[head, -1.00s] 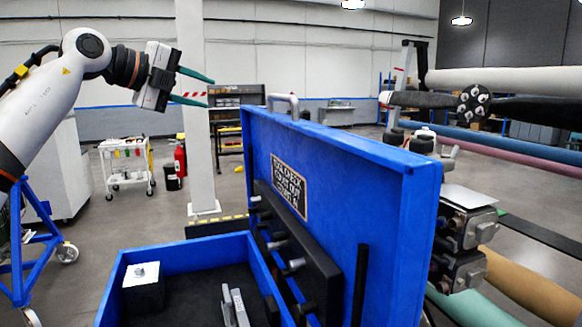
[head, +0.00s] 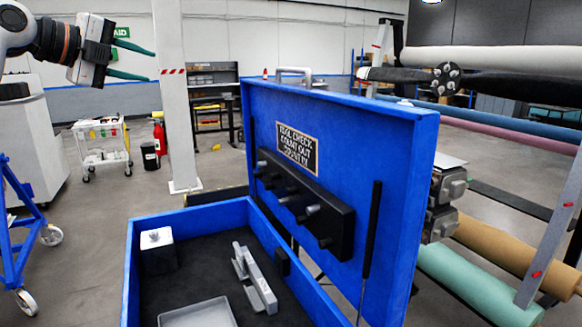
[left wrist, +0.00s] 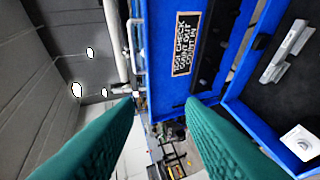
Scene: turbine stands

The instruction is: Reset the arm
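My left gripper (head: 151,66) is at the upper left of the head view, raised and well apart from the blue toolbox. Its two green fingers are spread with nothing between them. They also show in the left wrist view (left wrist: 160,98), with the toolbox lid (left wrist: 165,60) beyond them. My right gripper does not show in either view.
The open blue toolbox (head: 132,270) stands in front, its lid (head: 345,120) upright. Inside are a white-topped block (head: 157,238), a grey tool (head: 255,278) and a grey tray (head: 198,314). A white pillar (head: 172,100) and a cart (head: 102,145) stand behind.

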